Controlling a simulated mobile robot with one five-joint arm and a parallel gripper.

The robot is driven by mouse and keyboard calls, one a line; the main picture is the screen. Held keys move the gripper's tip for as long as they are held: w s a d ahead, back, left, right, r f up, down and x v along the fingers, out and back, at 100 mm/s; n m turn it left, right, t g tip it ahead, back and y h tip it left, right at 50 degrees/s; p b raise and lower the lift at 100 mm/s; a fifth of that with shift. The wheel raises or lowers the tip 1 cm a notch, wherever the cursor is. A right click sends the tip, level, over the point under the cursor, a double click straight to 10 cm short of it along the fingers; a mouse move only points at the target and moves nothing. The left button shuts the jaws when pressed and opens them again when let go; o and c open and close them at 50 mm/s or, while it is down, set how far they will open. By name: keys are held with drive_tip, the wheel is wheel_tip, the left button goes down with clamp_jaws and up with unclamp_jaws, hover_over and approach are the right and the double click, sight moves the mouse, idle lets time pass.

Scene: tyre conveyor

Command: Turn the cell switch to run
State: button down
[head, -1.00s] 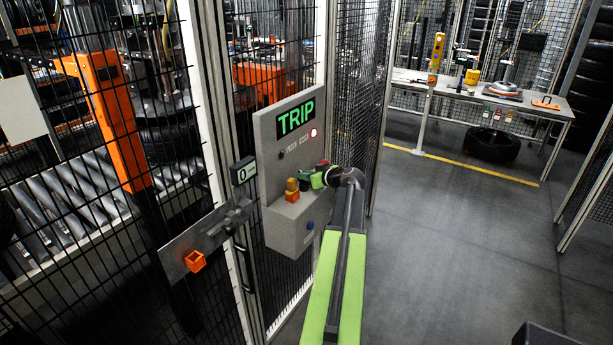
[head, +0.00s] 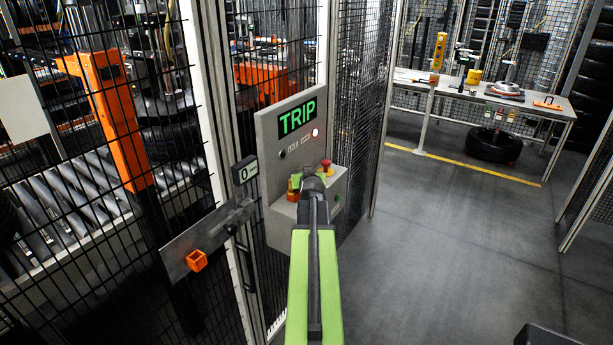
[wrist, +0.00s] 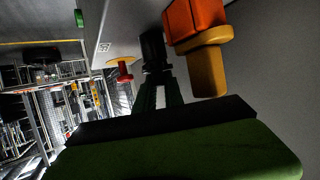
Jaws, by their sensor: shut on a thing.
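The grey control panel (head: 275,160) is on the fence post, with a green TRIP display (head: 297,119) and a lit white lamp (head: 315,133). In the wrist view my gripper (wrist: 156,75) is shut on a small black switch knob (wrist: 152,48) on the panel's ledge. In the head view my gripper (head: 304,180) is at the ledge and its own wrist hides the knob. An orange block with a yellow cylinder (wrist: 207,65) is close beside my fingers. A red mushroom button (wrist: 122,72) is on the other side. The knob's pointing direction cannot be read.
The red button (head: 326,164) and a green button (head: 337,195) are right of my gripper. A latch plate with an orange block (head: 196,260) is on the fence at left. A workbench (head: 480,95) stands at the back right.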

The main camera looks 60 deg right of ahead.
idle(0.5)
drive_tip(key=c, duration=1.4)
unclamp_jaws()
drive_tip(key=shift+g, duration=0.3)
drive_tip(key=shift+c, duration=0.2)
